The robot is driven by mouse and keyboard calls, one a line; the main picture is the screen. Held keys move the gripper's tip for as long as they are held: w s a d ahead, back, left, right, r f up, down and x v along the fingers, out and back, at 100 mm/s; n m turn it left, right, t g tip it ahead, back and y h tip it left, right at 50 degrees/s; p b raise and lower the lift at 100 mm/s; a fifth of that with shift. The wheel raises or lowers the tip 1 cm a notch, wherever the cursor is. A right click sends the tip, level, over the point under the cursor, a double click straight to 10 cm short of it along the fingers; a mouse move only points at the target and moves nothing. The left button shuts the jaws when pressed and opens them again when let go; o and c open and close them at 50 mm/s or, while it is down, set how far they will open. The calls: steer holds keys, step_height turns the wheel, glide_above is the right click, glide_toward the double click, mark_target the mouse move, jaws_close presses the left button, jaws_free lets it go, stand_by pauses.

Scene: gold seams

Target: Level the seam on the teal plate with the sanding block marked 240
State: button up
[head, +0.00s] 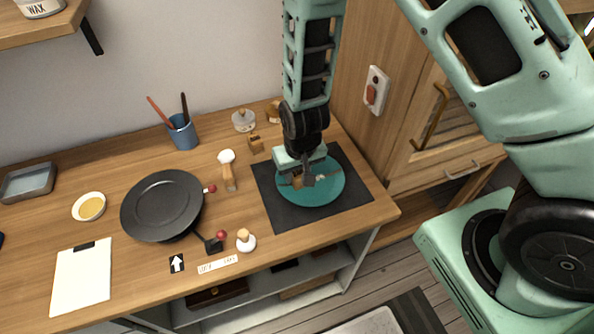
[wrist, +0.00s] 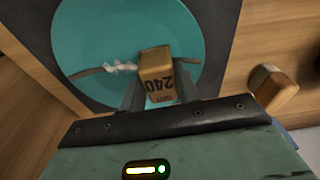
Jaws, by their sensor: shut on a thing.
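The teal plate (head: 325,188) lies on a dark mat (head: 268,185) at the right of the bench. In the wrist view the plate (wrist: 105,35) carries a seam (wrist: 90,71) running across it, brownish with a pale, lumpy stretch (wrist: 122,67) just left of the block. My gripper (head: 303,181) is over the plate, shut on a tan sanding block marked 240 (wrist: 157,70). The block is at the seam's line; whether it touches the plate is unclear. The seam right of the block shows only a short end (wrist: 188,60).
A brush (head: 228,170), a dark round turntable-like disc (head: 162,205), a blue cup with sticks (head: 183,132) and a yellow-filled bowl (head: 89,206) are to the left. A cabinet wall borders the right.

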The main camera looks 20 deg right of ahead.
steer(key=shift+s+r, duration=0.1)
steer(key=shift+s, duration=0.45)
steer(key=shift+w, duration=0.45)
steer(key=shift+s+f, duration=0.2)
steer(key=shift+s, duration=0.1)
steer(key=shift+w+r, duration=0.1)
steer(key=shift+w, duration=0.1)
steer(key=shift+s, duration=0.15)
